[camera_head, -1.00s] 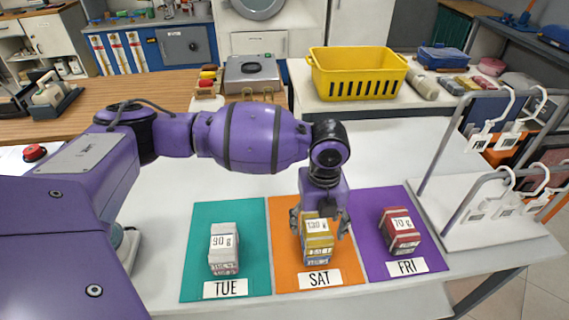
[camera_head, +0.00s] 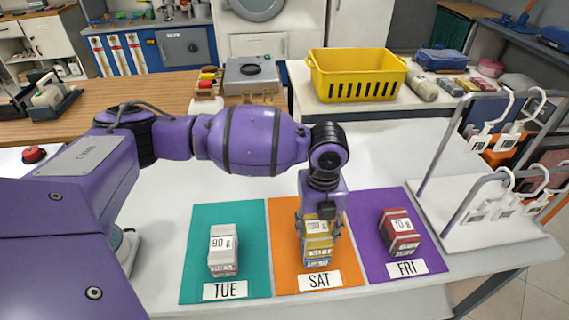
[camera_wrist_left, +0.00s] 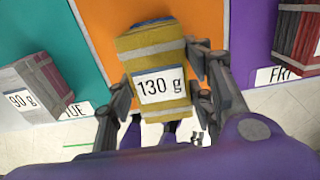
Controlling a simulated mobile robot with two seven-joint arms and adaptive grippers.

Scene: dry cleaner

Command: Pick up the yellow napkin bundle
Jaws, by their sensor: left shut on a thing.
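The left wrist view shows the bundle (camera_wrist_left: 155,62) between the two fingers. The bundle still appears to be at mat level; I cannot tell whether its base touches the mat. My right gripper is not in view.
A white 90 g bundle (camera_head: 223,252) is on the teal TUE mat (camera_head: 200,225). A red 70 g bundle (camera_head: 400,233) is on the purple FRI mat (camera_head: 365,205). A white rack with tagged hooks (camera_head: 490,205) stands at right. A yellow basket (camera_head: 358,75) sits behind.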

